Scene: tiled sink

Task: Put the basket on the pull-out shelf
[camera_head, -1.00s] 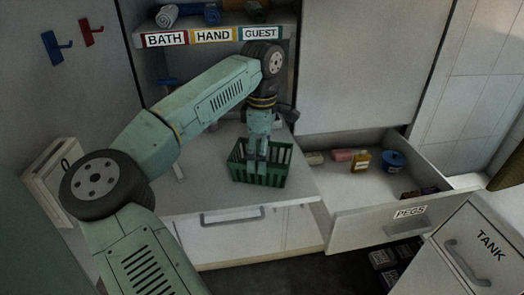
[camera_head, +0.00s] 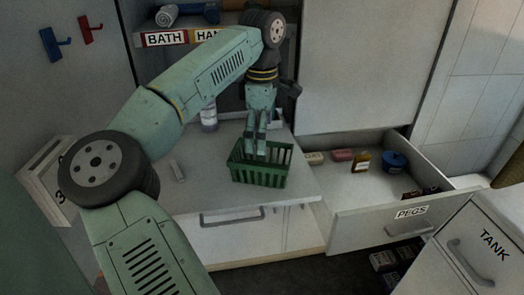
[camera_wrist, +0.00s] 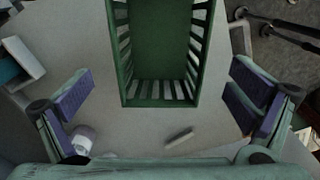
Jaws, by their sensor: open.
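The green slatted basket (camera_head: 262,178) stands upright on a white surface (camera_head: 200,185) near its front edge. I cannot tell for sure whether this surface is the pull-out shelf. My gripper (camera_head: 255,151) points down over the back of the basket, its fingers overlapping the rim in the head view. In the wrist view the basket (camera_wrist: 160,102) lies ahead between the spread fingers, with clear gaps on both sides. My gripper (camera_wrist: 160,100) is open and holds nothing.
An open drawer labelled PEGS (camera_head: 390,218), holding soaps, a bottle and a blue tub (camera_head: 394,162), stands to the right. Behind is the towel shelf with labels (camera_head: 165,39).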

